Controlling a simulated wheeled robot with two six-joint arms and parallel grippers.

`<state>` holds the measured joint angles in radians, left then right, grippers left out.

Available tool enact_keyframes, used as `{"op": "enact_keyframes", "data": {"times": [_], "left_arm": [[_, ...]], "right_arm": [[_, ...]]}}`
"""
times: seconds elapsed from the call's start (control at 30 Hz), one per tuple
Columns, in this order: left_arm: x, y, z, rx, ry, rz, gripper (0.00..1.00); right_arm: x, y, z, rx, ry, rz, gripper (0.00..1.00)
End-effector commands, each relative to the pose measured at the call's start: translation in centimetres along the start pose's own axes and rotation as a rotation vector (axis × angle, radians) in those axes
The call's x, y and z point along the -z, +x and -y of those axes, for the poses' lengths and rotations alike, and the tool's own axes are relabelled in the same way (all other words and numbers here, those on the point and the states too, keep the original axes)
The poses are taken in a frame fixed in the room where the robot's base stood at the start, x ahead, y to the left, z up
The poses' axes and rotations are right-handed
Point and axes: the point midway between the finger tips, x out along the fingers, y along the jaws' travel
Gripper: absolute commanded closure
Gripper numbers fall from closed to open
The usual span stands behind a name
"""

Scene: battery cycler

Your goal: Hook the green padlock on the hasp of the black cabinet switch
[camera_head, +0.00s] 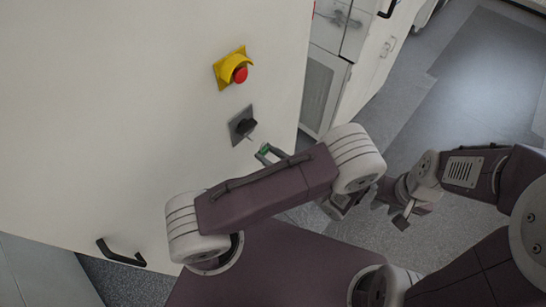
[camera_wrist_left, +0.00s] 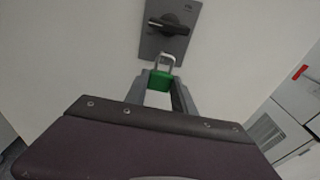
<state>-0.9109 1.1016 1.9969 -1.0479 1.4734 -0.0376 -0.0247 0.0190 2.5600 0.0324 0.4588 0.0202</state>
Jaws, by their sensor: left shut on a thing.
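The green padlock (camera_wrist_left: 161,80) is between the fingers of my left gripper (camera_wrist_left: 163,92), its silver shackle pointing up toward the switch. The black cabinet switch (camera_wrist_left: 169,27) sits on a grey plate on the white cabinet. In the wrist view the shackle top lies just at the plate's lower edge; I cannot tell whether it touches. The switch (camera_head: 246,126) also shows in the head view, with a small light piece below it; the hasp is not clear. There my left gripper (camera_head: 267,154) is just below right of the switch. My right gripper (camera_head: 403,216) is low at right, its jaws unclear.
A red emergency button on a yellow housing (camera_head: 234,69) is above the switch on the white cabinet (camera_head: 120,110). A black handle (camera_head: 121,254) is at lower left. Another cabinet with a grille (camera_head: 317,92) stands behind at right. Open floor (camera_head: 490,70) lies beyond.

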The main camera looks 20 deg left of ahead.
Motion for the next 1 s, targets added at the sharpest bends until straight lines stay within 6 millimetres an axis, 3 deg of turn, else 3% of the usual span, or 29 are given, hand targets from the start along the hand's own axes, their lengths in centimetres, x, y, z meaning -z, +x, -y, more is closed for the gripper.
{"op": "enact_keyframes", "data": {"times": [0.8, 1.0], "left_arm": [[-0.5, 5.9, -0.1, -0.002, 0.001, 0.001, 0.99], [0.4, 6.1, 0.0, 0.000, 0.000, 0.001, 0.99]], "right_arm": [[0.0, -0.1, 0.0, 0.000, 0.000, 0.000, 0.66], [-0.1, 0.7, 0.0, 0.000, 0.000, 0.000, 0.66]]}}
